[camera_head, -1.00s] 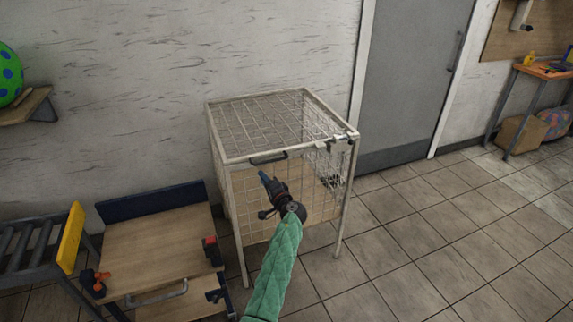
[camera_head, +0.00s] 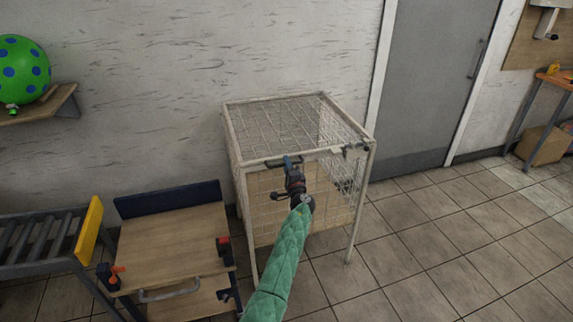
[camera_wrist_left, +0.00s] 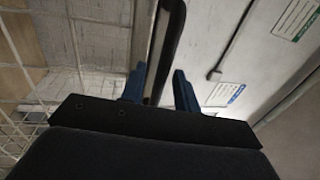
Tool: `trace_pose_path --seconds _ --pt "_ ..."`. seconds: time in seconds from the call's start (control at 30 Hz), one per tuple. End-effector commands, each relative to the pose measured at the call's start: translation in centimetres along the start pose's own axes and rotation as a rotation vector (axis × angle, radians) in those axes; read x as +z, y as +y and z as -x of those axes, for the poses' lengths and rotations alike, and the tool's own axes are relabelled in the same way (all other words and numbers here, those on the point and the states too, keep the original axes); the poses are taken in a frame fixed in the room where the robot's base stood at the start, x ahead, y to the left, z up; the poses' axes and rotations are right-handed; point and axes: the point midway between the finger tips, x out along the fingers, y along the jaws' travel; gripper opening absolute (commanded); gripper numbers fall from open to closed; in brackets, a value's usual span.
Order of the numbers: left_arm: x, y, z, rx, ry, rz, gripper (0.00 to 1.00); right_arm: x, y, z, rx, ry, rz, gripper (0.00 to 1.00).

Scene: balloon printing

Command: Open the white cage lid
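The white cage (camera_head: 240,175) stands against the wall, and its wire-mesh lid (camera_head: 285,125) lies flat and shut on top. A dark handle (camera_head: 275,163) sits on the lid's front edge, partly hidden by my left gripper (camera_head: 291,163). In the left wrist view the handle (camera_wrist_left: 168,45) runs between the two blue fingers of my left gripper (camera_wrist_left: 160,88). The fingers are apart, with a gap showing beside the handle on the right. A latch-like metal part (camera_head: 350,149) is on the cage's front right top edge. My right gripper is not in view.
A wooden cart (camera_head: 175,245) with a grey handle and a roller rack (camera_head: 35,240) stand left of the cage. A green spotted balloon (camera_head: 22,70) rests on a wall shelf (camera_head: 50,104). A grey door (camera_head: 440,80) is right of the cage. Tiled floor (camera_head: 440,235) is clear there.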

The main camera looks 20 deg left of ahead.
Motion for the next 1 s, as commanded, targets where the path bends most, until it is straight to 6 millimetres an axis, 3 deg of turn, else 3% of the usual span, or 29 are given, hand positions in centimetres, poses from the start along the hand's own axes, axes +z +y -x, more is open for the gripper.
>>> trace_pose_path --seconds 0.37,0.53,0.83,1.0 --pt "0.0 0.1 -0.6 0.000 0.000 0.000 0.31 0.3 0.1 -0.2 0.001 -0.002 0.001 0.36" --pt "0.0 0.1 -0.6 0.001 0.000 0.000 0.00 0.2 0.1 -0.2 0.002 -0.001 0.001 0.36" --pt "-0.1 -0.2 -0.8 0.001 0.000 0.001 0.00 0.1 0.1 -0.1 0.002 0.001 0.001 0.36" --pt "-0.7 -2.2 -1.8 -0.002 0.001 0.002 0.00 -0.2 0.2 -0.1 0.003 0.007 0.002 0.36"
